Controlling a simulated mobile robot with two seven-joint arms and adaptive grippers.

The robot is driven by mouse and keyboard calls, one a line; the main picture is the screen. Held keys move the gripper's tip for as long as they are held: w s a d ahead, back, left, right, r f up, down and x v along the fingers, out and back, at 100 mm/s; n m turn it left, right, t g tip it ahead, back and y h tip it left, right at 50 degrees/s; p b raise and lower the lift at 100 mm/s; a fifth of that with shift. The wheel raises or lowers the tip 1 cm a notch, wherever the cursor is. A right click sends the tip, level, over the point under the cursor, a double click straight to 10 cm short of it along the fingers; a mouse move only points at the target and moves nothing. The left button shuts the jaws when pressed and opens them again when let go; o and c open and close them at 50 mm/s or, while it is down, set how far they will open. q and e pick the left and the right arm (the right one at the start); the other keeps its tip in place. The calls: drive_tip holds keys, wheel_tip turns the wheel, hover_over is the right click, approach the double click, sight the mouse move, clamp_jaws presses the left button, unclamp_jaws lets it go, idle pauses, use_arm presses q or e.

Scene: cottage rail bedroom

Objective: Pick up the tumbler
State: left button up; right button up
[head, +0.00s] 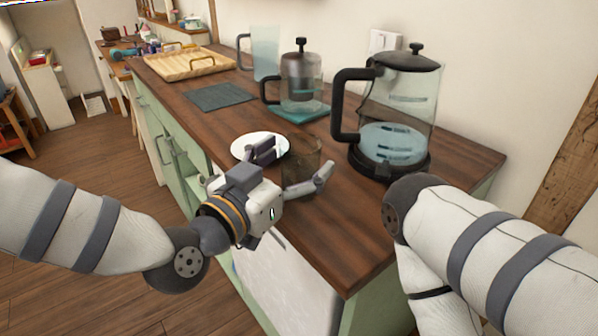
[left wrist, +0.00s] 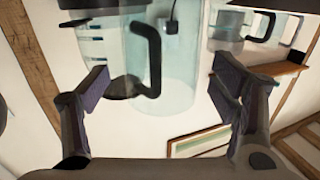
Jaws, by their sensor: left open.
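The tumbler (head: 303,158) is a clear, smoky-looking glass standing upright on the wooden counter near its front edge. My left gripper (head: 290,168) is open, with one finger on the far left side of the tumbler and the other at its near right side. In the left wrist view, which is upside down, the tumbler (left wrist: 175,75) shows as a pale see-through cylinder between the two spread fingers (left wrist: 165,85). Gaps show beside the glass there, and the fingers do not look closed on it. My right arm shows in the head view, but its gripper is out of sight.
A white saucer (head: 240,147) lies just behind the left gripper. A glass kettle (head: 405,105) with a black handle stands right of the tumbler. A French press (head: 301,85), dark mat (head: 220,97), pitcher (head: 265,50) and wooden tray (head: 165,66) stand farther back.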

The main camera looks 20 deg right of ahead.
use_arm(q)
drive_tip(key=shift+x, duration=0.95)
drive_tip(key=shift+w+a, duration=0.1)
drive_tip(key=c, duration=1.4)
